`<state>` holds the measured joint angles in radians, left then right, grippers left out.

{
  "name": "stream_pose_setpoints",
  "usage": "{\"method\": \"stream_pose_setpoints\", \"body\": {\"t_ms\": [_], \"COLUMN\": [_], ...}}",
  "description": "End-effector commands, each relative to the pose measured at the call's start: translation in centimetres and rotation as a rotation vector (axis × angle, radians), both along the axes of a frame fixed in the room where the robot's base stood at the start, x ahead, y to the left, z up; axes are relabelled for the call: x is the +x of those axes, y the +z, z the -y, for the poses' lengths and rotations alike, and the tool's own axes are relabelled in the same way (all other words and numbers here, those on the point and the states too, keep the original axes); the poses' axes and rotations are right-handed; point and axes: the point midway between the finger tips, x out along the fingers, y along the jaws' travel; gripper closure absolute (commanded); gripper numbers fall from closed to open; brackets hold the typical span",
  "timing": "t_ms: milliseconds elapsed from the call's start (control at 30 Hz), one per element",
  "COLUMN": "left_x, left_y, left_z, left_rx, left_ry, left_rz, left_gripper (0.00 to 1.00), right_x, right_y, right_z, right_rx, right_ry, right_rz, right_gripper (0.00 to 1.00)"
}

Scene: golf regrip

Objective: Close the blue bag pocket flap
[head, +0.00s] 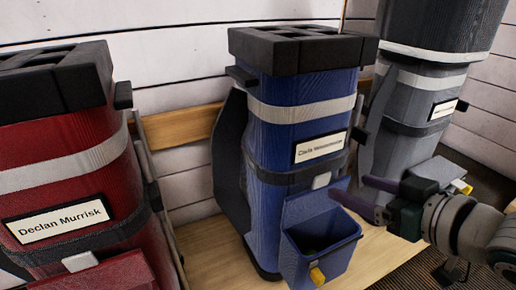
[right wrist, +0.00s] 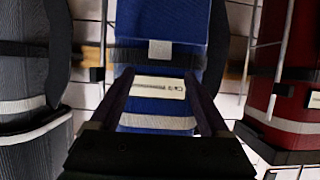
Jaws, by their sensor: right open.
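The blue bag (head: 290,120) stands upright in the middle of the head view, with a name label and grey bands. Its pocket (head: 322,262) at the lower front is open, showing a dark inside. The blue flap (head: 308,204) stands raised behind the opening. A yellow tab (head: 317,276) is on the pocket's front. My right gripper (head: 350,188) is open and empty, just right of the flap; contact cannot be told. The right wrist view shows the blue bag (right wrist: 158,105) upside down, beyond the spread fingers (right wrist: 158,76). My left gripper is not in view.
A red bag (head: 75,190) stands at the left and a grey bag (head: 425,85) at the right, close to my right arm. All stand before a white plank wall (head: 180,65). Light wooden floor (head: 215,250) shows between the red and blue bags.

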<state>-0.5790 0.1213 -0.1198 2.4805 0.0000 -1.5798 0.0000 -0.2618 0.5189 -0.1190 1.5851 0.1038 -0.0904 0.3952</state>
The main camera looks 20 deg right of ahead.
Motion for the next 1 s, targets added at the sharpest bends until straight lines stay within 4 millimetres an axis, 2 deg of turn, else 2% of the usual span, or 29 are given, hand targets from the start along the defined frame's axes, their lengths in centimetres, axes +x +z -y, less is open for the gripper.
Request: {"method": "stream_pose_setpoints", "body": {"t_ms": [33, 100, 400, 600, 833, 1000], "left_x": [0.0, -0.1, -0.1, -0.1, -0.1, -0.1], "left_y": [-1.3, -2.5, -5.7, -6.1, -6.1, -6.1], "left_z": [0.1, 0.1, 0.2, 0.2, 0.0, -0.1], "left_rx": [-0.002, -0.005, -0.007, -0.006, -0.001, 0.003], "left_ry": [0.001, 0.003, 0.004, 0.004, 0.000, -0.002], "left_rz": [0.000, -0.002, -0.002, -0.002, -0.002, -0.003], "left_gripper": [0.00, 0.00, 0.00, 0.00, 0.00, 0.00], "right_x": [1.0, 2.3, 6.5, 7.4, 7.4, 7.4], "right_y": [-0.9, -1.5, -3.1, -3.2, -3.1, -3.1], "right_z": [0.0, -0.1, -0.5, -0.5, -0.5, -0.6], "right_rx": [-0.002, -0.002, -0.003, -0.003, -0.002, -0.002], "right_ry": [0.000, 0.000, -0.001, -0.001, -0.001, -0.001], "right_rz": [0.004, 0.004, 0.001, -0.002, -0.003, -0.002], "right_gripper": [0.20, 0.20, 0.20, 0.20, 0.20, 0.39]}}
